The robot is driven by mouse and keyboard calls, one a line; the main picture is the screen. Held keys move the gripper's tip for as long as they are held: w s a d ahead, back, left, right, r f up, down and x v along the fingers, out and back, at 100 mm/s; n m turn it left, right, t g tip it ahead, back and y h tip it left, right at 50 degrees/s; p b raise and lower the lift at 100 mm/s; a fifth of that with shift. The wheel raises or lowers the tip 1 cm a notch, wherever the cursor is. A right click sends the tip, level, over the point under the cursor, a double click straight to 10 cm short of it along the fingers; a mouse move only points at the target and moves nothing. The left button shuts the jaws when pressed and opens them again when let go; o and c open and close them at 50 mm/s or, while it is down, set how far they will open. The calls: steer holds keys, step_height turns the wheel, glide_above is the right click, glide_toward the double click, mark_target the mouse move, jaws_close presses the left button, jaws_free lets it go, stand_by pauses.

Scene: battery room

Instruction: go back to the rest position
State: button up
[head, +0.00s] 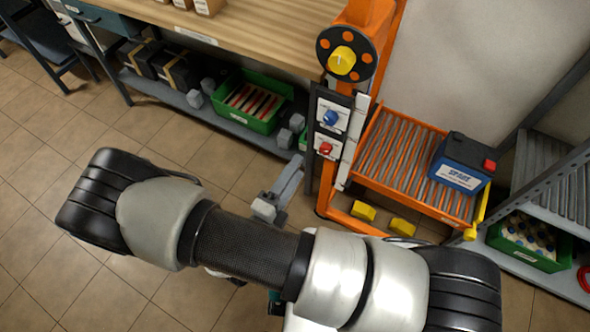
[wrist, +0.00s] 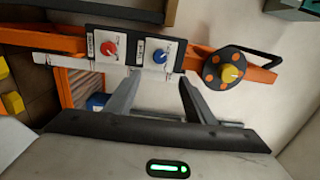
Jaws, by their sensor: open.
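My gripper (wrist: 155,98) is open and empty in the wrist view, its two grey fingers spread in front of the orange frame's control panel. The panel carries a red knob (wrist: 109,48) and a blue knob (wrist: 160,56). A yellow knob on a black disc with orange dots (wrist: 230,74) is to their right. In the head view my gripper (head: 280,192) is partly hidden behind my arm, below and left of the panel (head: 328,130). I cannot tell the exact gap between fingers and panel.
An orange roller stand (head: 400,160) holds a blue and black battery (head: 462,163) at the right. A wooden workbench (head: 260,32) runs along the back, with a green crate (head: 250,122) on its lower shelf. Grey shelving (head: 555,215) stands far right. Tiled floor (head: 40,215) is free at left.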

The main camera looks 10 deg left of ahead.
steer(key=d+r+m+g+h+p, duration=0.2)
steer(key=d+r+m+g, duration=0.6)
steer(key=r+m, duration=0.45)
steer(key=d+r+m+g+h+p, duration=0.25)
steer(key=d+r+m+g, duration=0.55)
steer(key=m, duration=0.7)
steer(key=s+d+r+m+t+y+p, duration=0.2)
steer(key=r+m+y, duration=0.3)
steer(key=r+m, duration=0.6)
steer(key=s+d+r+m+t+y+p, duration=0.2)
steer(key=r+m+y, duration=0.3)
steer(key=r+m, duration=0.6)
steer(key=shift+s+d+r+m+t+y+p, duration=0.3)
steer(key=shift+s+d+p, duration=0.2)
steer(key=shift+s, duration=0.3)
